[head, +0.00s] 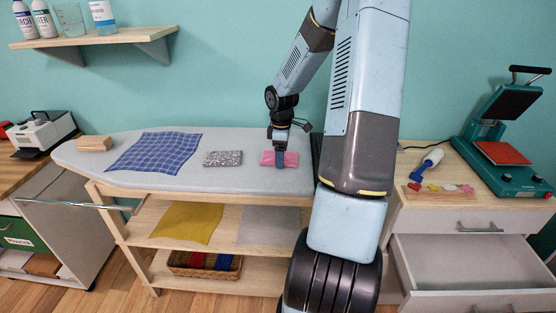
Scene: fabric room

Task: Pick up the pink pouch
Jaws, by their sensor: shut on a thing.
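The pink pouch (290,160) lies on the grey top of the ironing table, near its right end. My gripper (280,157) points straight down at the pouch and is shut on it. The fingers cover the middle of the pouch, so only its left and right parts show. The pouch looks to be at the level of the table top; I cannot tell whether it is lifted at all.
A grey speckled pouch (223,158) and a blue checked cloth (155,152) lie to the left on the ironing table (245,183). A wooden block (94,143) sits at the far left. At right stand a heat press (503,150) and an open drawer (470,264).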

